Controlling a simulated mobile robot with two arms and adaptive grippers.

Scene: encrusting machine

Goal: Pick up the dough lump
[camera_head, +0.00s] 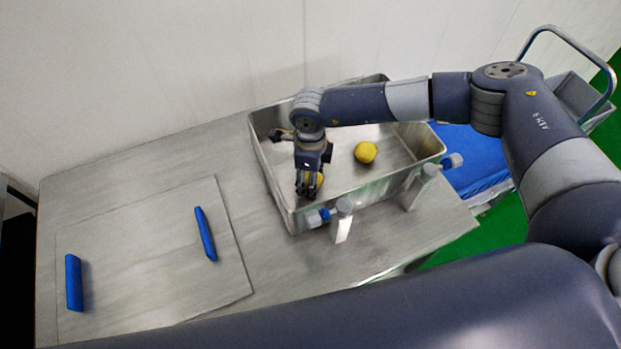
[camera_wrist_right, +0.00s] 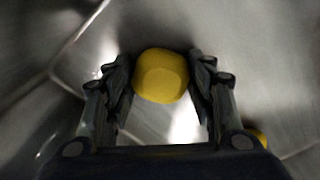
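One yellow dough lump (camera_head: 365,152) lies on the floor of a metal tub (camera_head: 280,200). A second yellow lump (camera_head: 320,180) is lower left of it, partly hidden by my right gripper (camera_head: 307,192), which points down inside the tub. In the right wrist view this second lump (camera_wrist_right: 161,75) sits between the two fingertips of my right gripper (camera_wrist_right: 160,72). The fingers are very close to its sides, and I cannot tell whether they press on it. The other lump (camera_wrist_right: 258,137) peeks out at lower right, mostly hidden by my gripper. My left gripper is not in view.
The tub walls stand close around my right gripper. Metal brackets with blue and grey knobs (camera_head: 318,217) are at its front side. A steel plate with two blue handles (camera_head: 205,233) lies left on the table (camera_head: 110,185). A cart with a blue surface (camera_head: 468,160) stands right.

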